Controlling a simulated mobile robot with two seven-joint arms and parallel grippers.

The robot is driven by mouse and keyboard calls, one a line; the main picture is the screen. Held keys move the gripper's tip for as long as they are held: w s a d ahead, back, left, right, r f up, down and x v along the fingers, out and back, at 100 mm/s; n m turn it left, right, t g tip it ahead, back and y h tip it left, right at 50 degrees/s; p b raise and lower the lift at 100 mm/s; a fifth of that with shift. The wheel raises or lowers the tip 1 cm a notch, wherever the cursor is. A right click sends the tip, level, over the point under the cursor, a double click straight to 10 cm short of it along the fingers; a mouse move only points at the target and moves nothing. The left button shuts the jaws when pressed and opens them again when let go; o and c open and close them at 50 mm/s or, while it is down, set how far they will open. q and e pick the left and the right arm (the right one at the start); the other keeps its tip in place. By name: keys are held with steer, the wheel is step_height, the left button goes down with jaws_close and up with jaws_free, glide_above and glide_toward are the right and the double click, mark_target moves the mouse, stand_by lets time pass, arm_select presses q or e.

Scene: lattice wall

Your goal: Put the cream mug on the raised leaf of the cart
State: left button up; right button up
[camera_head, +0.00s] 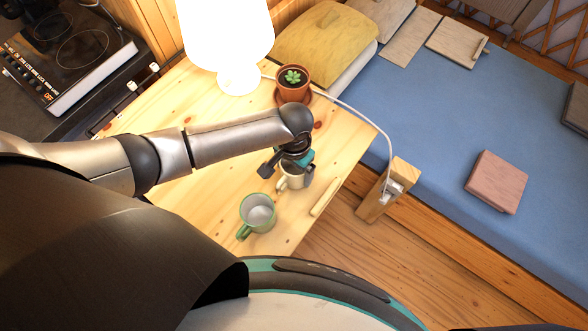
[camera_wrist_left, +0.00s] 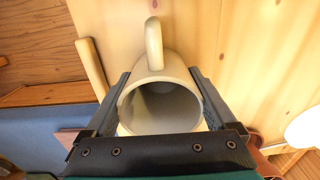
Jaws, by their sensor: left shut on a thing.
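The cream mug (camera_head: 291,182) is between the fingers of my left gripper (camera_head: 288,171), over the right part of a pale wooden top (camera_head: 185,225). My left gripper is shut on the mug; in the left wrist view the fingers lie on either side of the mug (camera_wrist_left: 158,108), with its open mouth facing the camera and its handle pointing up the picture. I cannot tell whether the mug's base touches the wood. I cannot tell which part of the top is the raised leaf. My right gripper is not in view.
A green mug (camera_head: 258,212) stands just left and in front of the cream mug. A potted succulent (camera_head: 292,84) and a lit lamp (camera_head: 238,78) stand at the back. A pale wooden bar (camera_head: 324,197) lies along the right edge. A blue mattress (camera_head: 430,110) is beyond.

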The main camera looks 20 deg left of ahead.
arm_select(q)
steer(key=shift+f, duration=0.15)
steer(key=shift+f, duration=0.15)
steer(key=o, duration=1.4)
step_height(320, 180, up, 12)
steer(key=shift+r+p, duration=0.2)
steer(key=shift+p, duration=0.9)
